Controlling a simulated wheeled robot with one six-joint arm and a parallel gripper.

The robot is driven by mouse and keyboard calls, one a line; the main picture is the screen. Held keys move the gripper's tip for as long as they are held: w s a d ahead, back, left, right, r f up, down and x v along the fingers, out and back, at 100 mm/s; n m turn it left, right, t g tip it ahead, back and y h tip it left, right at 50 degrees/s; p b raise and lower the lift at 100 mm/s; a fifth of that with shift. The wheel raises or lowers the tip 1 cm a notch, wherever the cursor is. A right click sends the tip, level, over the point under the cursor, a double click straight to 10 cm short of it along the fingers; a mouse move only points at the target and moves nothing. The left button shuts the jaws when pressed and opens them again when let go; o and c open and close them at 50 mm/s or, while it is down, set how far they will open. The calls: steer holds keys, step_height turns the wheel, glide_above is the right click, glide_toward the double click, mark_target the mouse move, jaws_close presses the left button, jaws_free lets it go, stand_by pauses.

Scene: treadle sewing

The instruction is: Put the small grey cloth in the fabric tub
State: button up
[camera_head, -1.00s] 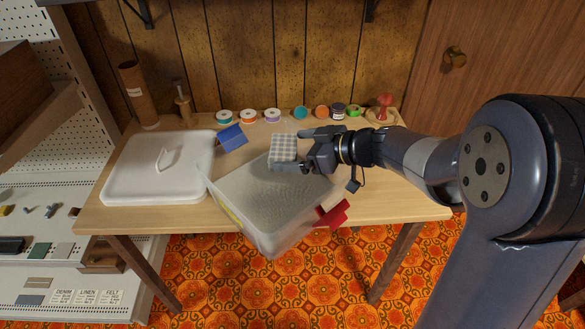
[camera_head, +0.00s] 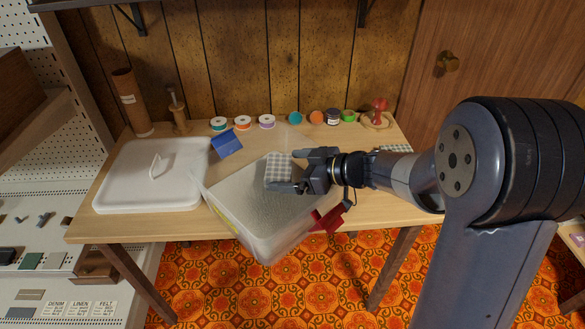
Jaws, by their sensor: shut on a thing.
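The small grey checked cloth (camera_head: 280,168) is held by my gripper (camera_head: 298,171), which is shut on its right side. The cloth is over the fabric tub (camera_head: 262,238), a translucent bin that stands tilted in angle on the table's front edge. I cannot tell how far the cloth is above the tub's floor. The tub is open at the top and its inside looks bare and pale. The far right part of the tub is hidden behind my gripper.
A white lid (camera_head: 155,175) lies left of the tub on the table (camera_head: 190,224). A blue folded piece (camera_head: 227,143) sits behind the tub and a red piece (camera_head: 329,219) at its right side. Several thread spools (camera_head: 267,122) and a pincushion (camera_head: 378,112) line the back.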

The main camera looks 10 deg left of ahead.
steer(key=o, duration=0.5)
steer(key=shift+s+d+f, duration=0.1)
steer(key=shift+s+f, duration=0.1)
steer(key=shift+f, duration=0.6)
steer(key=shift+r, duration=0.1)
steer(key=shift+w+r, duration=0.1)
steer(key=shift+r, duration=0.2)
steer(key=v, duration=0.4)
steer(key=p+v, duration=0.1)
steer(key=v, duration=0.3)
steer(key=r+p+v, duration=0.1)
steer(key=v, duration=0.3)
steer(key=shift+w, duration=0.1)
